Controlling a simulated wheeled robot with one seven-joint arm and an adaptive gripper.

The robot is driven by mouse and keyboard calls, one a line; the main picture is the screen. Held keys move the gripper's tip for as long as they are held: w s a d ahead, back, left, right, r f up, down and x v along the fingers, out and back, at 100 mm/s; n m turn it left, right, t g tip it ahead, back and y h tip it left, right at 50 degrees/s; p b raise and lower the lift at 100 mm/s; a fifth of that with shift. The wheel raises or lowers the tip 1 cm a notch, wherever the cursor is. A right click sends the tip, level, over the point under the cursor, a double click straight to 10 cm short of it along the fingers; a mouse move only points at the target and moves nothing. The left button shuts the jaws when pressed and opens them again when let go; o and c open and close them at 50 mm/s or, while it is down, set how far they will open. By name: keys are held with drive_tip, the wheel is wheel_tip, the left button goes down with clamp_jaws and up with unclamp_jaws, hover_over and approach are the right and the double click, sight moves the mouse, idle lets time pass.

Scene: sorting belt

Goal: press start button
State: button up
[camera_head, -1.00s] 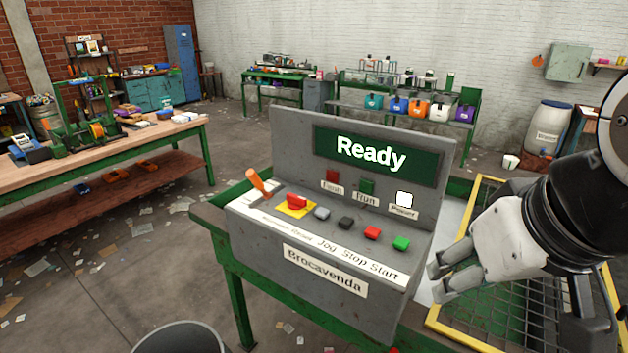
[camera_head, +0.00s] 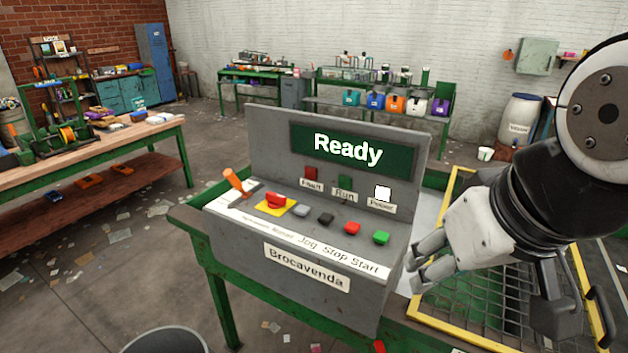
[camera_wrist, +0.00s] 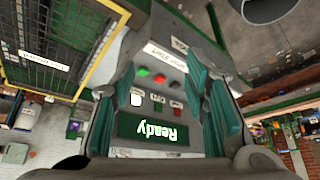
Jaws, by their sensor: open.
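The green start button (camera_head: 381,237) is the rightmost button on the sloped front of the grey control box (camera_head: 312,290), above the word "Start". In the wrist view the start button (camera_wrist: 142,72) shows upside down, left of the red stop button (camera_wrist: 159,78). The display (camera_head: 350,150) reads "Ready". The white Power lamp (camera_head: 382,194) is lit; the Run and Fault lamps look dark. My gripper (camera_head: 414,266) is just right of the box in the head view, apart from the start button. Its fingers (camera_wrist: 165,100) are open and empty, framing the panel in the wrist view.
A yellow-framed mesh guard (camera_head: 470,300) lies at the right under my arm. A bin (camera_head: 165,343) stands on the floor in front.

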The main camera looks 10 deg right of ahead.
idle(0.3)
clamp_jaws()
idle(1.2)
